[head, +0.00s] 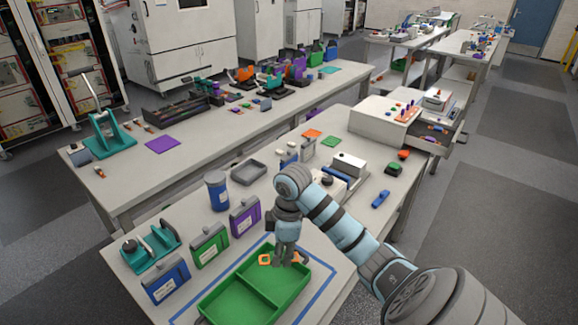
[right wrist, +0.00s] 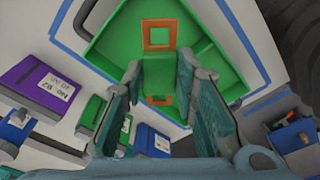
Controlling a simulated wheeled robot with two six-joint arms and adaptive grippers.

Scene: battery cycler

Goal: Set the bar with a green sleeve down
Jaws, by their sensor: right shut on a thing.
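The green tray (head: 243,283) lies on the near bench, with a divider across it; it also shows in the right wrist view (right wrist: 112,38). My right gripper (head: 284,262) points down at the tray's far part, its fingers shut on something. In the right wrist view the two fingers (right wrist: 159,68) stand apart, with green and orange between and beyond them. An orange square outline (right wrist: 158,24) shows there against the green. My left gripper is not in view.
Blue, green (head: 210,246) and purple (head: 244,216) boxes stand left of the tray, by a teal fixture (head: 151,246). A blue cylinder (head: 217,191) and grey dish (head: 248,172) stand behind. Blue tape (head: 327,291) frames the tray.

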